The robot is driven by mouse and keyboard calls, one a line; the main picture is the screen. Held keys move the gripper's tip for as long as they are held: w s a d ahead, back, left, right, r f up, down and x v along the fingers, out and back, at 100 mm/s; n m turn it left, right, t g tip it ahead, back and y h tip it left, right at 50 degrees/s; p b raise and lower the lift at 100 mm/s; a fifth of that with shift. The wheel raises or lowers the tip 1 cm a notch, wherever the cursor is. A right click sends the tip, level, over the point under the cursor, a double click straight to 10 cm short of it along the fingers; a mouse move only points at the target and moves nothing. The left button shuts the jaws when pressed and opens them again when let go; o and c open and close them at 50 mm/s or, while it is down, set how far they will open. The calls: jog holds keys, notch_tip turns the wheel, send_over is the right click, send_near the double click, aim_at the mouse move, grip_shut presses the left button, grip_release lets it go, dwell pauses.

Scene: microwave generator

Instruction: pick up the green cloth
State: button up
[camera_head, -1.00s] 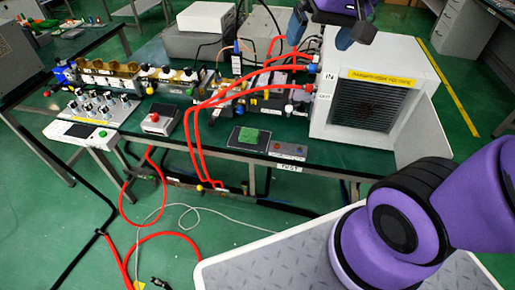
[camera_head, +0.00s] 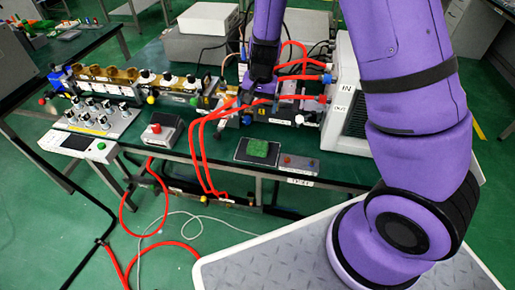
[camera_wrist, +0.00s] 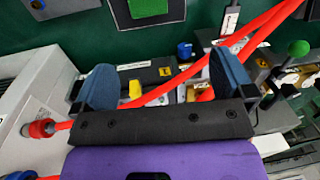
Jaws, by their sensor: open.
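The green cloth (camera_head: 258,148) is a small folded-looking square lying on a dark pad (camera_head: 241,153) near the front edge of the table. In the wrist view, the cloth (camera_wrist: 149,8) is at the top edge and partly cut off by the frame. My gripper (camera_head: 258,88) is over the equipment behind the cloth, apart from it. In the wrist view, the blue fingers of my gripper (camera_wrist: 165,80) are wide apart, with no cloth between them. The fingertips are hard to make out in the head view.
Red hoses (camera_head: 199,130) arch from the equipment past the cloth's left side and pass close to my fingers. A white box (camera_head: 346,120) stands to the right, partly behind my arm. A small button box (camera_head: 299,164) sits right of the cloth, and a red-button box (camera_head: 161,129) left.

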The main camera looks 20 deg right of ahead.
jog(key=h, duration=0.1)
send_over(258, 144)
notch_tip(258, 144, down, 8)
jog(key=shift+m, duration=0.4)
jog(key=f, duration=0.5)
jog(key=shift+w+d+f, duration=0.1)
jog(key=shift+w+d, duration=0.1)
jog(key=shift+w, duration=0.2)
jog(key=f, duration=0.2)
jog(key=s+f, duration=0.1)
jog(key=f, duration=0.1)
jog(key=shift+a+f, duration=0.2)
jog(key=shift+f, duration=0.5)
jog(key=c, duration=0.8)
